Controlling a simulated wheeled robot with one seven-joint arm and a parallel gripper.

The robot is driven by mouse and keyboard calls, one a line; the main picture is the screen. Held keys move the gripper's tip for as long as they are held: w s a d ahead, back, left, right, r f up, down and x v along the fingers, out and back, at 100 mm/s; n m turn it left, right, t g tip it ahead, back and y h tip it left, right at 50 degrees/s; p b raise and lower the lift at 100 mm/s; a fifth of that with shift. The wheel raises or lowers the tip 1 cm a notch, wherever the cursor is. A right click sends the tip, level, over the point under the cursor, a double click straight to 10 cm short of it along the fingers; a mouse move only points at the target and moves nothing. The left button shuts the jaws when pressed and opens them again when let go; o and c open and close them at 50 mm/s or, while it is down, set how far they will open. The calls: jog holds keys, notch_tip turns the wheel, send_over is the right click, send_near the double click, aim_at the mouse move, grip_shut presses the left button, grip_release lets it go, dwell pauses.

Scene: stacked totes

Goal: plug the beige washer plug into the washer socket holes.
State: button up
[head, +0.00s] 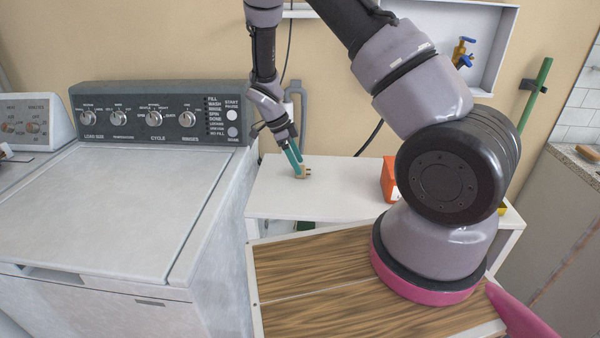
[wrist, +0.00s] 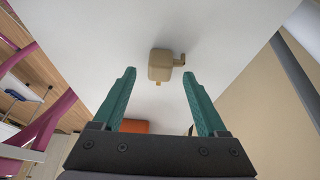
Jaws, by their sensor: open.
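The beige plug (head: 303,172) is a small block with short metal prongs, on the white shelf top beside the washer. In the head view its prongs point right. My gripper (head: 296,168) reaches down to the plug with its green fingers. In the wrist view the fingers (wrist: 159,76) are open, and the plug (wrist: 160,65) shows between and just beyond their tips, with a gap on each side. I cannot tell how far the tips are from the shelf. I cannot make out the washer socket holes in either view.
The washer (head: 110,215) with its dark control panel stands left of the shelf (head: 340,195). An orange box (head: 389,180) is on the shelf to the right, partly behind my arm. A wood-grain top (head: 310,285) lies in front. A recessed wall box (head: 420,12) holds a valve.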

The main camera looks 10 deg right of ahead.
jog(key=shift+x, duration=1.4)
grip_shut()
jog(key=shift+r, duration=0.1)
